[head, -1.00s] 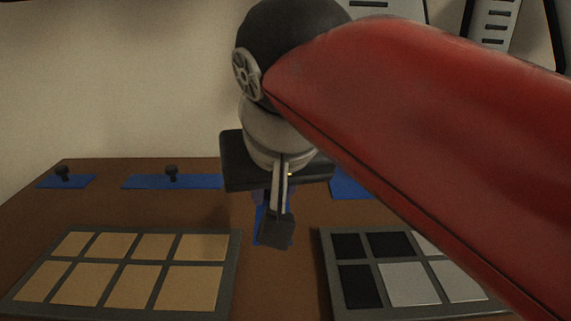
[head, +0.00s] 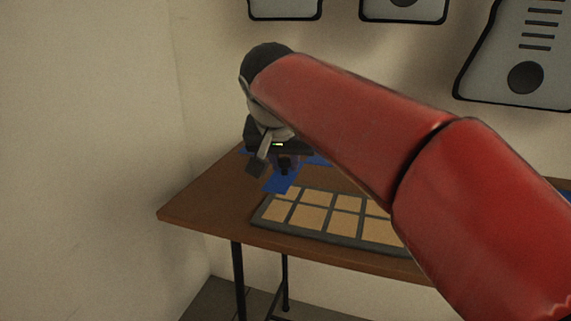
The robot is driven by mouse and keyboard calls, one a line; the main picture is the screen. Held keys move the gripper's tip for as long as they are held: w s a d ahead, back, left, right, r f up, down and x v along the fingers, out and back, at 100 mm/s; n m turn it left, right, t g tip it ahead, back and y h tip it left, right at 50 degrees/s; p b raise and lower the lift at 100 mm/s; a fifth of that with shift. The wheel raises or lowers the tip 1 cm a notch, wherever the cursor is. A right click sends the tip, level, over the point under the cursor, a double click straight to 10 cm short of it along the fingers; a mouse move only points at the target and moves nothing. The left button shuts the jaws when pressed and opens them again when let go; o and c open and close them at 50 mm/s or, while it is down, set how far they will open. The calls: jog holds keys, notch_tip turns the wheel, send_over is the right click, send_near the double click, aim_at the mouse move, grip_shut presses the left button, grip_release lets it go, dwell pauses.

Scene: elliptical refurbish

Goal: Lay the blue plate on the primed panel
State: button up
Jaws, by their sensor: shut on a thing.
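My gripper (head: 272,165) is in the head view above the back left part of the table, shut on the dark knob of a blue plate (head: 281,181). The plate shows just below the jaws, partly hidden by them; I cannot tell its height above the table. A grey-framed panel with tan cells (head: 335,236) lies to the right of and nearer than the plate. My arm covers its right part. I cannot tell from its look whether this is the primed panel.
More blue (head: 318,160) shows behind the gripper, partly hidden. The brown table (head: 205,205) has bare room at its left end, beside the wall (head: 90,160). Grey slotted panels (head: 525,50) hang on the back wall.

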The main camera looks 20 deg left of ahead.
aim_at(283, 202)
jog(key=shift+a+f, duration=0.2)
jog(key=shift+a, duration=0.1)
jog(key=shift+d+f+b, duration=0.1)
jog(key=shift+f+b, duration=2.4)
jog(key=shift+f, duration=0.15)
jog(key=shift+f, duration=0.15)
jog(key=o, duration=0.8)
jog(key=shift+o, duration=0.2)
jog(key=p+v, duration=0.1)
jog(key=v, duration=0.6)
jog(key=shift+s+r, duration=0.1)
jog(key=shift+r, duration=0.2)
